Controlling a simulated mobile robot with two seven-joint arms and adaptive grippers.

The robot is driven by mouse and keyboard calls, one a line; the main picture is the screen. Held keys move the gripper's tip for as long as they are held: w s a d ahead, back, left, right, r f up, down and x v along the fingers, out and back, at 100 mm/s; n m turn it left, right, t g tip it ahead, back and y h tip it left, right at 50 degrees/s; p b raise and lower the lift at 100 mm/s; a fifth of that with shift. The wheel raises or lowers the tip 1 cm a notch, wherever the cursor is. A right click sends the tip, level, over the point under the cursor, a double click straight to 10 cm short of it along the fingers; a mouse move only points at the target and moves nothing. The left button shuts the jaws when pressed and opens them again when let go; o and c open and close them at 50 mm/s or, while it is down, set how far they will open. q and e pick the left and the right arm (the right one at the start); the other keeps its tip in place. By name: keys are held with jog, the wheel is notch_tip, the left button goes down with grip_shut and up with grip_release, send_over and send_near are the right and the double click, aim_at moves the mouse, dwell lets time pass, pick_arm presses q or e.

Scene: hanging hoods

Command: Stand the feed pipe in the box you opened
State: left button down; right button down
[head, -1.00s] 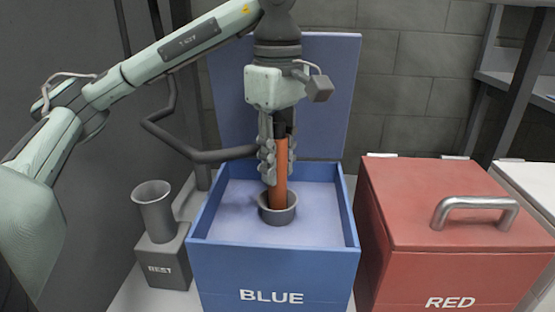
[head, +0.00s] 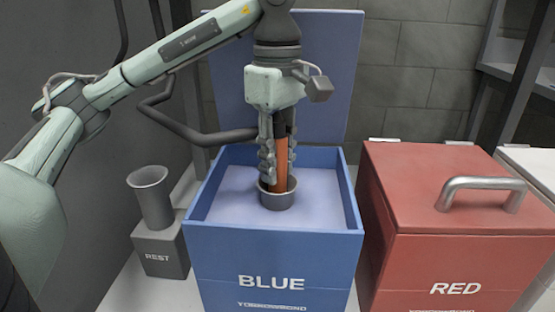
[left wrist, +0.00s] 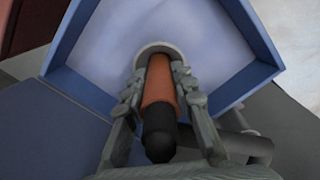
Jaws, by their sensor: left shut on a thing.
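The blue box (head: 272,247) stands open in the middle of the head view, its lid (head: 330,75) raised at the back. A grey round socket (head: 278,200) sits on its inside floor. The feed pipe (head: 281,162), orange with a black top end, stands about upright with its lower end inside the socket's rim. How deep it reaches is hidden. My left gripper (head: 279,165) points down and is shut on the pipe. In the left wrist view the pipe (left wrist: 160,85) lies between the fingers, its far end at the socket (left wrist: 160,50). My right gripper is not in view.
The red box (head: 440,220), with a metal handle on its shut lid, stands close on the right. A grey block marked REST (head: 160,255), with an empty flared cup (head: 152,200), stands at the left. A bent dark bar (head: 180,125) runs behind my arm.

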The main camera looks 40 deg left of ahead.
pick_arm(q)
jog(key=c, duration=1.2)
grip_release()
jog(key=shift+r, duration=0.15)
notch_tip(320, 180, up, 12)
jog(key=shift+f, duration=0.1)
